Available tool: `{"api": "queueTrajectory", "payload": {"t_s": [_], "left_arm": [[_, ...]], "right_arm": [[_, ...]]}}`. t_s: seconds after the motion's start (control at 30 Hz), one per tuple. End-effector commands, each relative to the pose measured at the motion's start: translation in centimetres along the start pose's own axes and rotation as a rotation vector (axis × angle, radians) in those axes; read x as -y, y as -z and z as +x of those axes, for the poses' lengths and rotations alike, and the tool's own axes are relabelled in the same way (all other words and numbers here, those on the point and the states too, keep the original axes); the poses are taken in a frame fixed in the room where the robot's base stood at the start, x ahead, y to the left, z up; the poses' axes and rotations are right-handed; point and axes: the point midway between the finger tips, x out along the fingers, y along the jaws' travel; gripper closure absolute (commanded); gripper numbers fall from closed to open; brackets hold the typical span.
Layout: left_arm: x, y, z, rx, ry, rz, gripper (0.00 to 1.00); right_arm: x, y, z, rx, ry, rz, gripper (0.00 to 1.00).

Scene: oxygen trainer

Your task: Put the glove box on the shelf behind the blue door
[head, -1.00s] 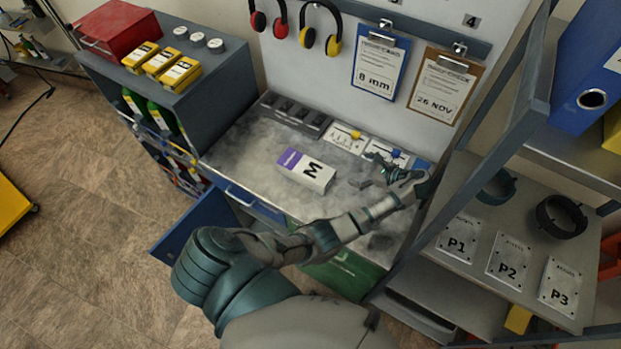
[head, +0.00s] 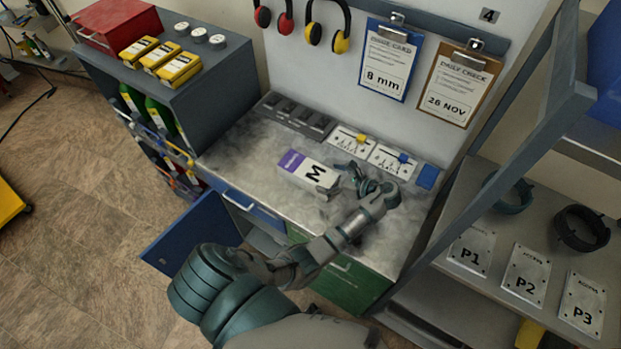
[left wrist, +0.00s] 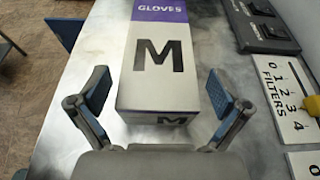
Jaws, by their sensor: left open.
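The glove box (head: 305,168), white with a purple end and a large M, lies on the grey worktop (head: 246,150). In the left wrist view the glove box (left wrist: 158,62) lies between and ahead of the two fingers. My left gripper (head: 341,184) is open at the box's M end; its fingers (left wrist: 160,92) stand on either side of that end, with gaps. The blue door (head: 196,232) stands swung open below the worktop's left front. The shelf behind it is mostly hidden by the door and my arm. My right gripper is not in view.
Filter slider panels (head: 352,141) and a dark switch strip (head: 297,117) line the worktop's back. A green door (head: 352,284) is beside the cabinet opening. A rack (head: 470,215) with plates stands at right. The left cabinet (head: 215,85) carries yellow boxes.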

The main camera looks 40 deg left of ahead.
Motion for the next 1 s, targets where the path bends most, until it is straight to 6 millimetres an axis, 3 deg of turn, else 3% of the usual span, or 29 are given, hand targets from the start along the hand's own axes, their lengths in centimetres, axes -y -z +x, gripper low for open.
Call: {"api": "queueTrajectory", "payload": {"t_s": [0.3, 0.53, 0.67, 0.7, 0.9, 1.0], "left_arm": [[-0.1, -0.3, 4.4, -0.001, -0.002, -0.001, 0.00], [-0.1, -0.8, 5.1, 0.001, 0.000, 0.000, 0.00], [-0.1, -0.9, 4.9, 0.002, 0.000, 0.000, 0.00], [-0.1, -0.9, 4.8, 0.002, 0.000, 0.000, 0.03], [-0.1, -0.9, 5.0, 0.000, 0.000, 0.000, 0.53], [-0.1, -0.9, 5.0, 0.001, 0.000, -0.001, 0.72]], "right_arm": [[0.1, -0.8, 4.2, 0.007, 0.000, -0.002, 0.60], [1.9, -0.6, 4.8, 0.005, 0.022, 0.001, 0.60], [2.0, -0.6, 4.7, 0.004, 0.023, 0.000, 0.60], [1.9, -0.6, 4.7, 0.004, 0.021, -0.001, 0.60], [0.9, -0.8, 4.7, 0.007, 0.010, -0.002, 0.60], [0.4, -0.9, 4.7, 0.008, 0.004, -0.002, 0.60]]}}
